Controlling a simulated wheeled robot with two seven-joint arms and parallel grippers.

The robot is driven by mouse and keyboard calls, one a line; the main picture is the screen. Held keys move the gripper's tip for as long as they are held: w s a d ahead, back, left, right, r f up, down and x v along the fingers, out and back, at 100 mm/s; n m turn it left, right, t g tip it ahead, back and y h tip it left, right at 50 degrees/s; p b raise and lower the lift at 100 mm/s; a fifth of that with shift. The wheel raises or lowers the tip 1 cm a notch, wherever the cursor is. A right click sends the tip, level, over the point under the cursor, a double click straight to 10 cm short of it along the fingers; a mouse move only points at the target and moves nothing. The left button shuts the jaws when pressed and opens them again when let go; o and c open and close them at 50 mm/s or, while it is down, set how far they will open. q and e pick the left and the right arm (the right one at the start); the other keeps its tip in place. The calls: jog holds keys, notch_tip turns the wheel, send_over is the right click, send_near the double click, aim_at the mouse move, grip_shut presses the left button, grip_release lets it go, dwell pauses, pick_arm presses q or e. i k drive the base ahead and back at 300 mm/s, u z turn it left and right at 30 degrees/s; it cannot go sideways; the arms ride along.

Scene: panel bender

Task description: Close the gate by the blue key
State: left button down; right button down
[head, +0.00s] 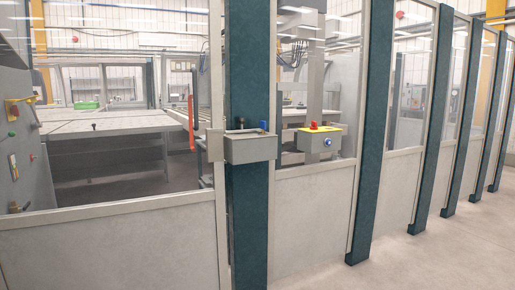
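A small blue key (263,125) stands upright on top of a grey lock box (250,149), at its right end. The box is mounted on a dark teal post (250,215) near the middle of the head view. To the left of the post is a framed panel that looks like the gate (120,245), with a clear upper part and a pale solid lower part. Its right edge appears beside the post; I cannot tell whether it is fully shut. A red upright handle (192,122) shows near that edge. Neither of my grippers is in view.
A fence of clear and grey panels (405,195) between teal posts runs away to the right. A yellow-topped control box (318,140) with a red button shows behind the fence. A grey machine table (105,122) stands behind the left panel. Floor (440,260) at right is clear.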

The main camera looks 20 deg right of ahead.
aim_at(176, 240)
jog(key=z, duration=0.85)
jog(key=i, duration=0.9)
jog(key=z, duration=0.4)
jog(key=i, duration=1.05)
jog(key=u, duration=0.6)
